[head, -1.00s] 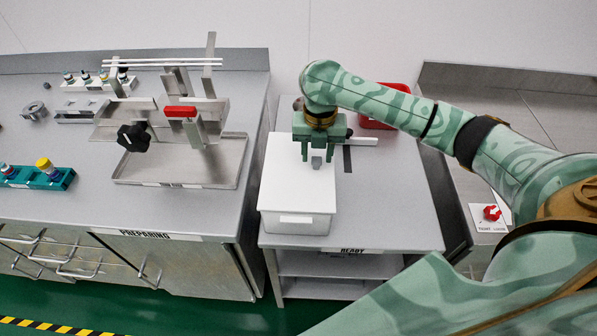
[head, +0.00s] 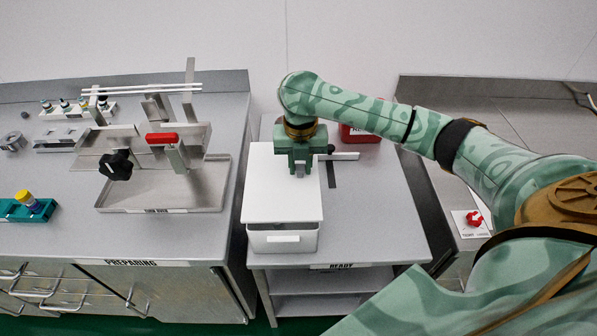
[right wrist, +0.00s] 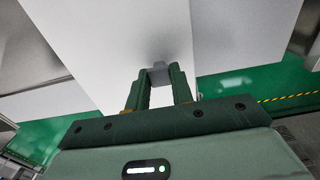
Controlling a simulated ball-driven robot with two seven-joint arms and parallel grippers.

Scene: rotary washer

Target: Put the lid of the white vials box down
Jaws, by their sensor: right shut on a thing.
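The lid (head: 280,205) is a flat white panel with a small grey knob (head: 300,170). My right gripper (head: 299,168) is shut on this knob from above. The lid is over the white vials box (head: 283,240) and appears raised a little above its rim. The box stands on the small table, with its front wall showing below the lid's near edge; its inside is hidden. In the right wrist view, the knob (right wrist: 159,74) is between the fingers (right wrist: 160,85) and the lid (right wrist: 110,40) fills the upper middle. My left gripper is not in view.
The READY table (head: 375,215) has clear room right of the box. A red container (head: 360,134) stands at its back. The PREPARING bench (head: 60,235) to the left bears a metal tray device (head: 165,195), a teal vial rack (head: 25,209) and other small items.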

